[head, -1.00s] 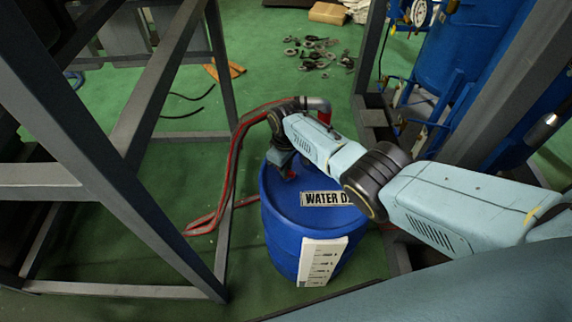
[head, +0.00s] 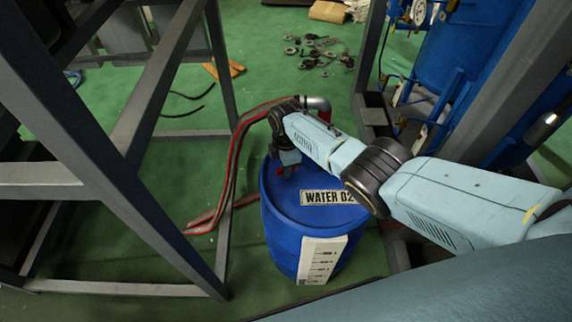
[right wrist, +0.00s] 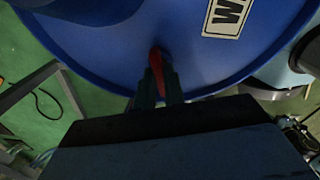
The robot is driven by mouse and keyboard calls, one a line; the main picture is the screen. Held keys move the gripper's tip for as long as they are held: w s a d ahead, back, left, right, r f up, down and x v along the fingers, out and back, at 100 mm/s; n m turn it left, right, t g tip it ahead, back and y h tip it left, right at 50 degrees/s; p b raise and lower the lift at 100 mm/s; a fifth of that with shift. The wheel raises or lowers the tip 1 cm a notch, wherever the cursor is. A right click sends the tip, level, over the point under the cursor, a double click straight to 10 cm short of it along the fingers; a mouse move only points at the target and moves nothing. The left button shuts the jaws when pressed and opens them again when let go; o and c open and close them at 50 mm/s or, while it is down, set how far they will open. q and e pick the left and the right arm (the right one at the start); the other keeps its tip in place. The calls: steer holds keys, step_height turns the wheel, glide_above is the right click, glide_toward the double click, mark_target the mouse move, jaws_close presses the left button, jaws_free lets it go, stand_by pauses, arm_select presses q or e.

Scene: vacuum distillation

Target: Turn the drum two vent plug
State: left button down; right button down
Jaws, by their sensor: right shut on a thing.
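A blue drum (head: 300,238) stands upright on the green floor, with a "WATER 02" label (head: 328,197) on its top and a white scale strip (head: 320,262) on its side. My right gripper (head: 287,170) reaches down to the far left part of the drum's top. In the right wrist view its two dark fingers (right wrist: 159,82) are shut on a red vent plug (right wrist: 158,66) near the drum's rim. The gripper body hides part of the drum's top in the head view. My left gripper is not in view.
A red hose (head: 238,160) runs beside the drum to a pipe behind it. Grey steel frames (head: 150,110) stand left and right. Blue tanks (head: 450,50) stand at the right. Loose metal parts (head: 318,48) lie on the floor behind.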

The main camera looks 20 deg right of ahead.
steer(key=shift+n, duration=0.9)
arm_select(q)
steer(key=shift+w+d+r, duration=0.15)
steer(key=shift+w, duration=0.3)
arm_select(e)
steer(key=shift+n, duration=0.4)
steer(key=c, duration=1.5)
jaws_free()
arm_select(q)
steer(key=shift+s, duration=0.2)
arm_select(e)
steer(key=shift+r, duration=0.1)
